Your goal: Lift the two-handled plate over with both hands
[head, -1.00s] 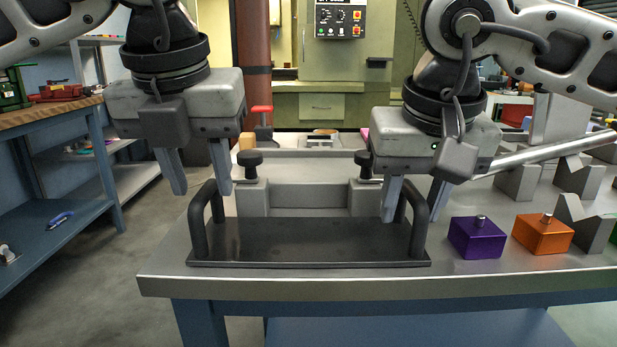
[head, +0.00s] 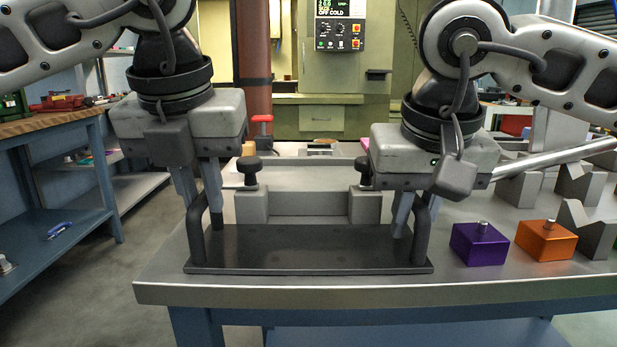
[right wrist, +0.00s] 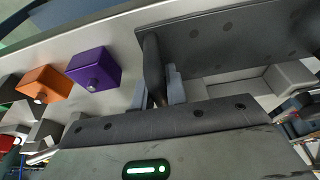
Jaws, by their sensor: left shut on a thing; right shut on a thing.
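The two-handled plate (head: 305,250) is a dark flat slab with an upright black handle at each end, lying on the cart top near its front edge. My left gripper (head: 203,212) points down and is shut on the left handle (head: 196,232). My right gripper (head: 409,217) points down and is shut on the right handle (head: 422,229). In the right wrist view the handle (right wrist: 153,65) stands between the fingers of the right gripper (right wrist: 163,90). The plate appears level and I see no gap beneath it.
Behind the plate stands a grey fixture (head: 308,204) with two black knobs. A purple block (head: 479,244) and an orange block (head: 545,238) sit to the right, near grey V-blocks (head: 519,188). The cart's front edge (head: 375,290) is close to the plate.

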